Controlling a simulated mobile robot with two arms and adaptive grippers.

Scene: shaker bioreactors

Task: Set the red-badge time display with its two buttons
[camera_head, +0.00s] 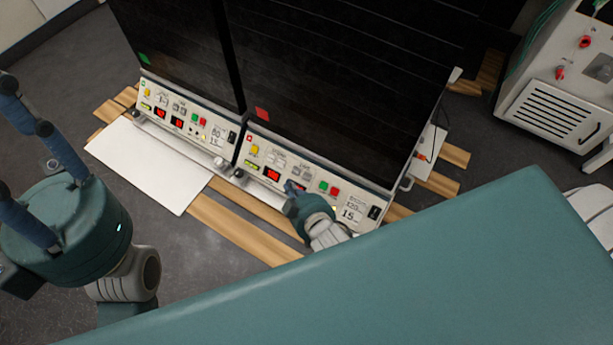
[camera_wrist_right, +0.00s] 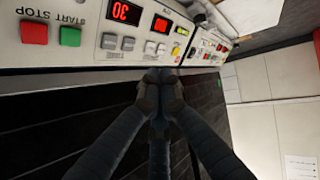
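The red badge (camera_head: 262,113) marks the right-hand shaker. Its front panel carries two red displays, each with a pair of grey buttons. The time display (camera_wrist_right: 124,12) is the one nearer the green and red buttons; in the wrist view it appears upside down and seems to read 30. Its two grey buttons (camera_wrist_right: 118,43) show beside it, clear of my fingers. My right gripper (camera_head: 291,187) is at this panel, partly covering the display there. Its fingers (camera_wrist_right: 160,78) are together and empty, close to the panel; contact cannot be told. My left gripper (camera_head: 28,158) is spread open and empty at the left.
The green-badge shaker (camera_head: 145,60) stands close on the left with a similar panel. A white board (camera_head: 150,165) lies before it on wooden slats (camera_head: 235,228). A grey vented machine (camera_head: 560,95) stands at the right. A teal surface fills the lower foreground.

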